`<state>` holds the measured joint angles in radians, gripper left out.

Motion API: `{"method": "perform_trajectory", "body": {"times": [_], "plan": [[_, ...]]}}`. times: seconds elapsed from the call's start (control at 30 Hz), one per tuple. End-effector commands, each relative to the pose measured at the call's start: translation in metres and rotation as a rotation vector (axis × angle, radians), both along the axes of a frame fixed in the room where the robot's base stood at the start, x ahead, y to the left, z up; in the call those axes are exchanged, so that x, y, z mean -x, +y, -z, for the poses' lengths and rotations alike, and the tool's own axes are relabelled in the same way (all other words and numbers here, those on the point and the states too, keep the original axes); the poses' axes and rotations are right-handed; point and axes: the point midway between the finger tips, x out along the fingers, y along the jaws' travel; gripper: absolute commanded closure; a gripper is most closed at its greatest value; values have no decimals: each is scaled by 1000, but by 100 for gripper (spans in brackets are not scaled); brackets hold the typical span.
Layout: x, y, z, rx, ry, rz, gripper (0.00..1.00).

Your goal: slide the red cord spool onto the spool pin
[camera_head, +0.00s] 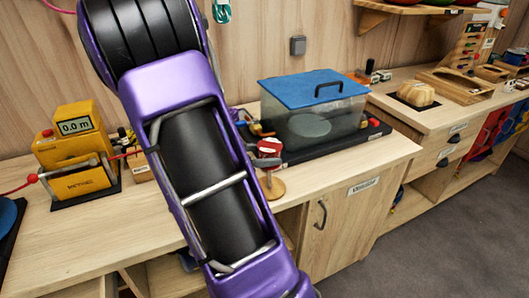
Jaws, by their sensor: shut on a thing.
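The red cord spool (270,146) shows just right of my purple arm, near the front of the workbench. My gripper (262,162) is mostly hidden behind my arm; a small grey part of it shows against the spool, and it is shut on the spool. Below the spool stands a round wooden base (273,188) with a short upright post, which looks like the spool pin. The spool appears above this base. I cannot tell whether the post enters the spool's hole.
A clear bin with a blue lid (314,88) stands on a dark tray behind the spool. A yellow meter reading 0.0 m (75,127) stands at the left with a red cord. The bench top (110,225) is bare at front left. Another counter (440,110) continues right.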

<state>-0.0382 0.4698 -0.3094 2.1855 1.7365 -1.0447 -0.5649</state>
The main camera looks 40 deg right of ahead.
Motion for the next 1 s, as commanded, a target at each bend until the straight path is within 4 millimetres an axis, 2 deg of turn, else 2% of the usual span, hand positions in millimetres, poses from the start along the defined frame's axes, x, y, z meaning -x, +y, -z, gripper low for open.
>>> {"method": "perform_trajectory", "body": {"times": [0.37,1.0], "plan": [[0,0,2,0,0,0,80],[0,0,20,0,0,0,80]]}}
